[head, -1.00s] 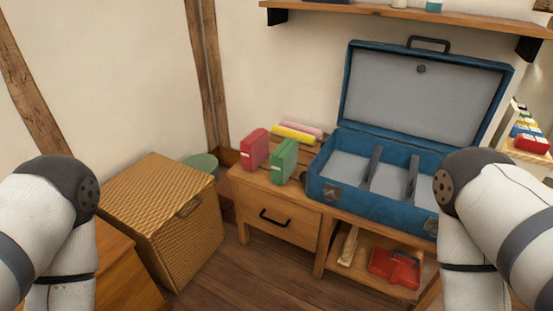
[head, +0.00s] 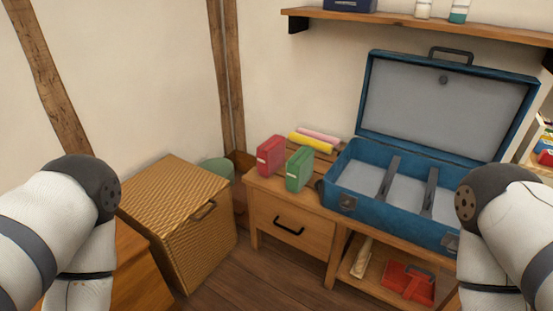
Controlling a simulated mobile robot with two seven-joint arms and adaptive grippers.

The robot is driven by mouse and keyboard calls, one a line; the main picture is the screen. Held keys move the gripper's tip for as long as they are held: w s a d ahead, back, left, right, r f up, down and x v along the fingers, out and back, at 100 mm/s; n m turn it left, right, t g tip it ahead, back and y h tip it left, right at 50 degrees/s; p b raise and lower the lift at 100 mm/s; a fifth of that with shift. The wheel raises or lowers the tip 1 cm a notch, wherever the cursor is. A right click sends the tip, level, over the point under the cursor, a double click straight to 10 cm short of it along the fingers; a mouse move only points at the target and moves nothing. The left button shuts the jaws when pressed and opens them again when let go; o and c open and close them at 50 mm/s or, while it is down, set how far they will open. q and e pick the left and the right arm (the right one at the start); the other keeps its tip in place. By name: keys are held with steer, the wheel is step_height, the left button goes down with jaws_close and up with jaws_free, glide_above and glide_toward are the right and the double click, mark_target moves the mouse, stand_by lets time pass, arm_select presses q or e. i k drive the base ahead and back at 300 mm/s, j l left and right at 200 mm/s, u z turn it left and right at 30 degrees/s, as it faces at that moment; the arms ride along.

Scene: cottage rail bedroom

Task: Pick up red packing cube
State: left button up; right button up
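The red packing cube (head: 270,155) stands upright at the left end of the wooden bench top, with a pale label on its front. A green packing cube (head: 299,168) stands just right of it and a little nearer. An open blue suitcase (head: 345,202) with a grey lining and two dark dividers sits on the bench to their right. Its compartments look empty. Both my arms show at the left and right picture edges, apart from the cubes. Neither gripper is in view.
Yellow and pink rolls (head: 311,142) lie behind the cubes. A wicker hamper (head: 178,220) stands left of the bench (head: 290,225). A red dustpan (head: 407,281) lies on the lower shelf. A wall shelf (head: 420,22) hangs above. Wooden floor is clear in front.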

mark_target(271, 154)
steer(key=i+j+z, duration=0.6)
steer(key=i+j, duration=0.25)
steer(key=i+j+z, duration=0.35)
steer(key=j, duration=0.3)
